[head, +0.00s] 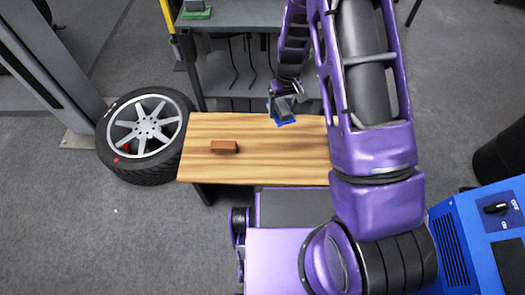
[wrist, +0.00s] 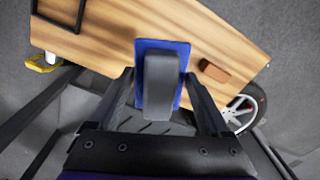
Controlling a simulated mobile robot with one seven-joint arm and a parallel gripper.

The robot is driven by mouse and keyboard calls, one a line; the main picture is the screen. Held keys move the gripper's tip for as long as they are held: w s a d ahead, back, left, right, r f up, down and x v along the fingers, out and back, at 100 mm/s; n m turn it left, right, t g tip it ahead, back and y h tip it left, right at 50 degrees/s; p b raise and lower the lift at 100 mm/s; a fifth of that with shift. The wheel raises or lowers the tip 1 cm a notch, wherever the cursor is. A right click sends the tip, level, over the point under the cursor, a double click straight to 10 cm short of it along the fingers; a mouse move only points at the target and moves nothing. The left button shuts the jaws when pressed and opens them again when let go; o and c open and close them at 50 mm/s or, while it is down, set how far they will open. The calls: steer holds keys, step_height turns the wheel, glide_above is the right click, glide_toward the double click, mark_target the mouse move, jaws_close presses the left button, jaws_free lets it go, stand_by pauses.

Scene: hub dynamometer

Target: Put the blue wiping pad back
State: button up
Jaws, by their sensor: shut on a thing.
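The blue wiping pad (head: 287,123) has a flat blue base and a grey handle on top. My gripper (head: 282,106) is shut on it, above the back right part of the wooden bench top (head: 255,170). In the wrist view the pad's blue base (wrist: 149,46) shows around the grey handle, which sits between the fingers of my gripper (wrist: 158,78). I cannot tell how far the pad is above the wood. My arm covers the right end of the bench in the head view.
A brown block (head: 224,147) lies on the bench, left of the pad. A similar pad with a green base (head: 196,14) rests on the grey shelf unit behind. A wheel (head: 145,130) lies left of the bench. A blue machine (head: 460,235) stands front right.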

steer(key=a+f+n, duration=0.2)
steer(key=a+f, duration=0.1)
steer(key=f, duration=0.4)
steer(key=a+f+n, duration=0.2)
steer(key=a+f, duration=0.1)
steer(key=f, duration=0.4)
glide_above(262, 153)
step_height(262, 153, down, 7)
steer(key=shift+r+b, duration=0.15)
steer(key=shift+b, duration=0.2)
steer(key=shift+f+b, duration=0.3)
steer(key=shift+f, duration=1.85)
steer(key=shift+f, duration=0.15)
steer(key=o, duration=1.1)
steer(key=shift+o, duration=0.2)
step_height(262, 153, up, 12)
steer(key=p, duration=0.1)
steer(key=shift+r+p, duration=0.2)
steer(key=shift+p, duration=0.15)
